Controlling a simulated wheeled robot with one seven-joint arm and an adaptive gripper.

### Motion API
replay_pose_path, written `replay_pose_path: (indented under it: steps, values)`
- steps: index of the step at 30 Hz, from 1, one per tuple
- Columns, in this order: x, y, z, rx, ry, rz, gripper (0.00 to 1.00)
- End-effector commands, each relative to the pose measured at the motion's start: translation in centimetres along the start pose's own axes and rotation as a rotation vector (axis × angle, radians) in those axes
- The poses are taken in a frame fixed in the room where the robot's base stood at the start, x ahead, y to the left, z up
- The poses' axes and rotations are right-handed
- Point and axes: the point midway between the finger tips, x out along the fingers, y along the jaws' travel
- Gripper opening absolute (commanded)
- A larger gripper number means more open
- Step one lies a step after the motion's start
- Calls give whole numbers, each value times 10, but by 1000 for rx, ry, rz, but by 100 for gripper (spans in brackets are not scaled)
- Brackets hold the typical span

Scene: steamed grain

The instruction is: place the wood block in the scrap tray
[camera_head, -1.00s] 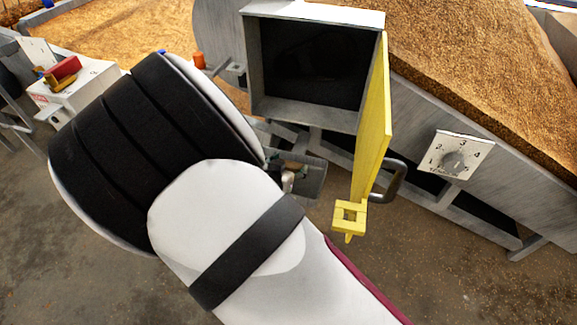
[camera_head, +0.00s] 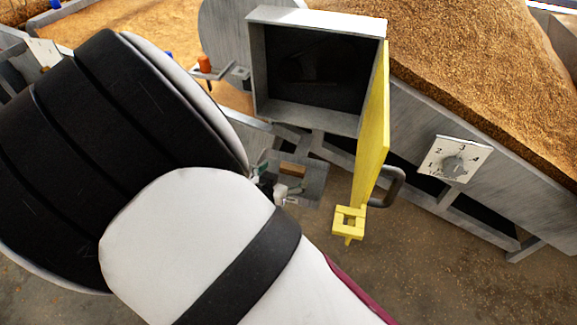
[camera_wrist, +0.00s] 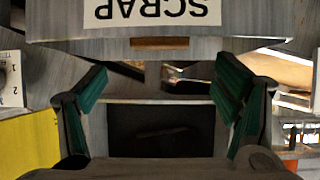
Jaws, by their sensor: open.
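The wood block (camera_head: 293,169) is a small brown bar, lying within the outline of the grey scrap tray (camera_head: 312,190) below the open metal box in the head view. In the wrist view the block (camera_wrist: 160,43) shows as a brown strip beside the edge of the panel labelled SCRAP (camera_wrist: 200,30), which appears upside down. My gripper (camera_wrist: 160,72) is open, its green-padded fingers wide apart with nothing between them, and the block is clear of the fingertips. In the head view my gripper is mostly hidden by my arm.
The grey box (camera_head: 257,70) stands open above the tray. Its yellow door (camera_head: 375,125) hangs to the right, with a yellow latch piece (camera_head: 349,222) at its lower end. A numbered dial plate (camera_head: 455,160) is farther right. Grain (camera_head: 480,60) lies behind.

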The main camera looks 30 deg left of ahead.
Motion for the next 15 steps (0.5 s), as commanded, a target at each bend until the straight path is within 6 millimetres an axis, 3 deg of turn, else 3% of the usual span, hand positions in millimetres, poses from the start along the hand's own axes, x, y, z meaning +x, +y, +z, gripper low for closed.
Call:
replay_pose_path:
  steps: [6, 15]
  values:
    - [-38, 0, -2, -1, 0, -1, 82]
    - [-52, 0, 0, -1, 1, 0, 82]
